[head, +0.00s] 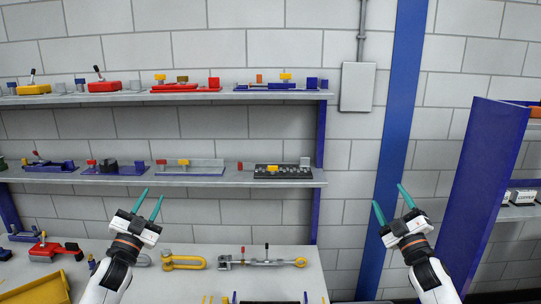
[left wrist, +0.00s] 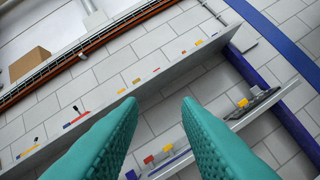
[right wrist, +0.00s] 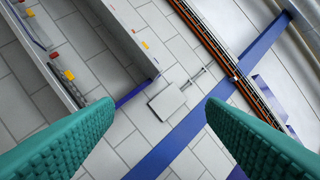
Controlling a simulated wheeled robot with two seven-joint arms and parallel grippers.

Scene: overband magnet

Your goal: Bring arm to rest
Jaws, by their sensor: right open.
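My left gripper (head: 148,204) is raised in front of the shelves, over the bench, with its two teal fingers apart and nothing between them. Its fingers also show in the left wrist view (left wrist: 160,125), spread with the wall and shelves beyond. My right gripper (head: 391,201) is raised in front of the blue post, fingers wide apart and empty. Neither gripper touches anything.
An upper shelf (head: 225,97) and a lower shelf (head: 230,180) carry several coloured fixtures. A bench (head: 220,253) below holds a yellow shackle (head: 183,261) and other hardware. A blue post (head: 400,120), a grey wall box (head: 357,87) and a blue cabinet side (head: 480,190) stand right.

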